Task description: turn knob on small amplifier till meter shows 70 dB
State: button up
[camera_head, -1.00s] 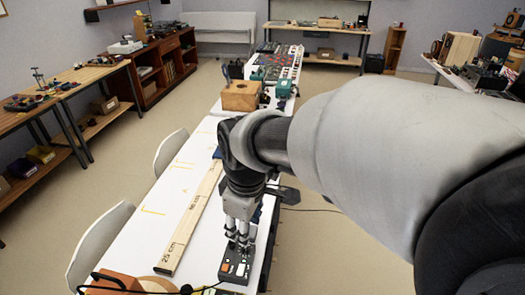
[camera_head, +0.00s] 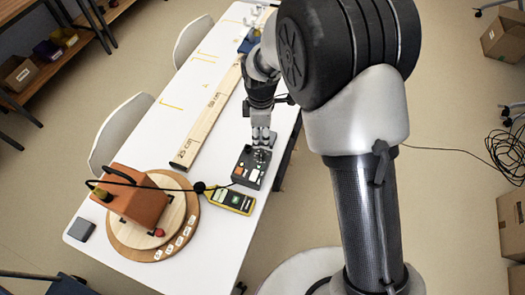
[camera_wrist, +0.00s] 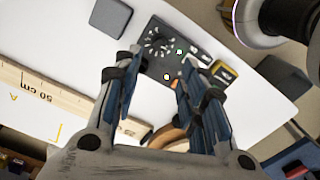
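The small amplifier (camera_head: 243,176) is a dark box near the right edge of the white table, with an orange-red and a white patch on top. My gripper (camera_head: 261,149) points down over its far end. In the wrist view, the amplifier (camera_wrist: 190,42) lies beyond my fingers, and its dark knob (camera_wrist: 157,43) is ringed by white marks. My gripper (camera_wrist: 162,60) is open, with its fingers apart on either side of the knob's line; contact cannot be told. The yellow-and-black meter (camera_head: 230,199) lies beside the amplifier; its reading is too small to read.
An orange-brown speaker (camera_head: 138,202) stands on a round wooden turntable (camera_head: 128,238), with a black cable and microphone (camera_head: 199,187) nearby. A wooden ruler bar (camera_head: 207,120) lies along the table. A small dark box (camera_head: 81,229) sits at the table's left corner.

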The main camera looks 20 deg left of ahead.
aim_at(262, 154)
notch_tip(262, 154, down, 11)
jog(key=b, duration=0.2)
jog(key=shift+r+b, duration=0.2)
jog(key=shift+b, duration=0.15)
jog(key=shift+c, duration=0.6)
grip_shut()
